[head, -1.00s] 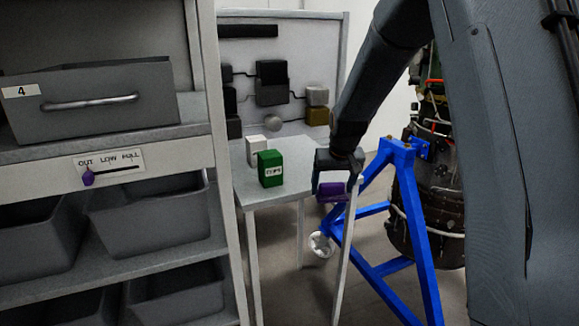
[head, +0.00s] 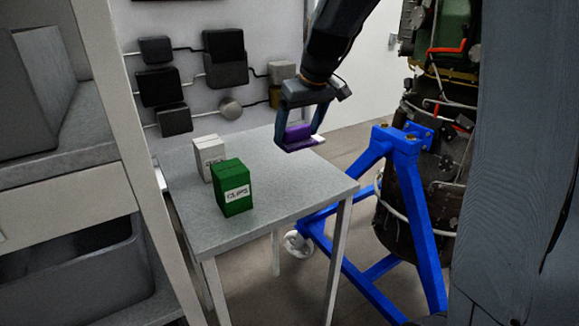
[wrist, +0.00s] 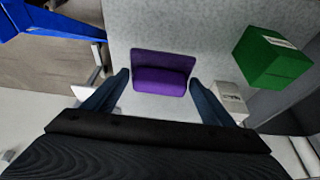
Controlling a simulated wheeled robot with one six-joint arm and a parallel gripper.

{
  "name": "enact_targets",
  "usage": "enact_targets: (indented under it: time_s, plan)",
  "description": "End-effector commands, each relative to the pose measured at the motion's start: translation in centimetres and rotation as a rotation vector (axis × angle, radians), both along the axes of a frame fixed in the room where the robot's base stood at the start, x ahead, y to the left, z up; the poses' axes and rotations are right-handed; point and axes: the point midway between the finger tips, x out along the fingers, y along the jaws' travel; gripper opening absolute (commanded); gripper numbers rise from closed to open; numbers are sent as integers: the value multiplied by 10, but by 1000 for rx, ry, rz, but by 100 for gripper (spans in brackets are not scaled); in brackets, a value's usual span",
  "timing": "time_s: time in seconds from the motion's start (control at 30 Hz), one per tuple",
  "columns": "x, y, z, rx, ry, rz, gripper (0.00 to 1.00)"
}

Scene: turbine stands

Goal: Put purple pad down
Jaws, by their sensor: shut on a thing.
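The purple pad (head: 298,133) is between the two fingers of my gripper (head: 300,143), which is shut on it. In the head view it is over the back right part of the grey table (head: 265,205); I cannot tell how large the gap beneath it is. In the wrist view the pad (wrist: 161,75) spans the space between my fingertips (wrist: 159,78), with the grey tabletop beyond it. A green box (head: 234,188) and a white box (head: 207,157) stand on the table to the left of the pad.
A blue turbine stand (head: 425,215) is close to the table's right side. A wall panel with dark boxes (head: 226,60) rises behind. A grey shelf unit (head: 90,180) stands at left. The table's front right is bare.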

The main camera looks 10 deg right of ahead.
Motion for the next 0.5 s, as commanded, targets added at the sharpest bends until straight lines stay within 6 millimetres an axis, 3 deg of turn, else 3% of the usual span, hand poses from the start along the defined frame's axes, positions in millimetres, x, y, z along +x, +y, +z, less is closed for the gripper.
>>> enact_targets:
  time_s: [0.07,0.33,0.5]
  plan:
    - [-2,1,-4,0,1,7,50]
    - [-3,5,-49,1,5,14,50]
    - [-2,5,-62,1,0,14,50]
